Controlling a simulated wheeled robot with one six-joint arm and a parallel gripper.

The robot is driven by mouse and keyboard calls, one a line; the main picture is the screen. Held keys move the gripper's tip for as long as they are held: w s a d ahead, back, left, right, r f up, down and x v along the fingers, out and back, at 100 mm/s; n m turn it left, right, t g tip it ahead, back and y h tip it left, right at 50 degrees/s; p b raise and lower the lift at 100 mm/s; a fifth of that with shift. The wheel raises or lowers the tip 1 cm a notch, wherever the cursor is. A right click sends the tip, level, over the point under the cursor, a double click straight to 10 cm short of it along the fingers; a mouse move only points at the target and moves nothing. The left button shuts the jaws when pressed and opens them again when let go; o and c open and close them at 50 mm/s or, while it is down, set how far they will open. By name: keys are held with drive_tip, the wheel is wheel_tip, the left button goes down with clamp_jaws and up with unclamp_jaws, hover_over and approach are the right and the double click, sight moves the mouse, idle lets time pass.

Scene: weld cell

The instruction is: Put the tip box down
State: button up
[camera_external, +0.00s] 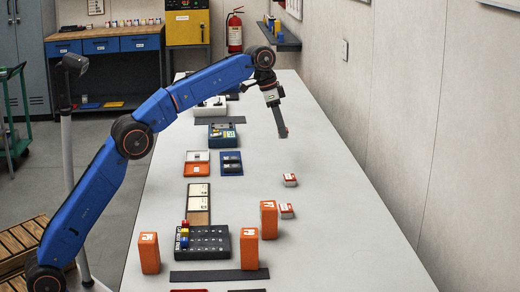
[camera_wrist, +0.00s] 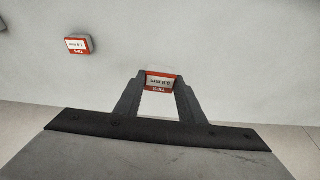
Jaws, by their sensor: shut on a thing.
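My gripper (camera_external: 283,133) hangs down over the bare right part of the long table (camera_external: 330,230), towards its far half. In the wrist view, my gripper (camera_wrist: 160,78) is shut on a small red and white tip box (camera_wrist: 160,83), held between the two fingertips. The held box cannot be made out clearly in the external view, so its gap to the table is hard to judge. A similar red and white box (camera_wrist: 78,45) lies apart on the table, to the left in the wrist view.
Two small red and white boxes (camera_external: 290,180) (camera_external: 287,211) lie on the table, nearer the camera than my gripper. Orange upright boxes (camera_external: 269,220) and a dark tray with colored pieces (camera_external: 205,242) stand in front. A wall (camera_external: 400,110) runs along the right. Table around my gripper is clear.

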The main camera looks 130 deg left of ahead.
drive_tip(key=shift+d+r, duration=0.45)
drive_tip(key=shift+r, duration=0.05)
drive_tip(key=s+d+r, duration=0.1)
drive_tip(key=d+r, duration=0.1)
drive_tip(key=d, duration=0.9)
hover_over(228, 181)
wheel_tip(228, 181, down, 3)
drive_tip(key=shift+n, duration=0.3)
drive_tip(key=shift+s+d+f, duration=0.1)
drive_tip(key=shift+d+f, duration=0.05)
drive_tip(key=shift+f, duration=1.4)
drive_tip(key=shift+s+d+f, duration=0.1)
drive_tip(key=shift+d+f, duration=0.05)
drive_tip(key=shift+f, duration=1.35)
drive_tip(key=shift+s+d+f, duration=0.1)
drive_tip(key=shift+d+f, duration=0.05)
drive_tip(key=shift+f, duration=1.4)
drive_tip(key=o, duration=0.7)
drive_tip(key=shift+f, duration=0.15)
drive_tip(key=o, duration=0.4)
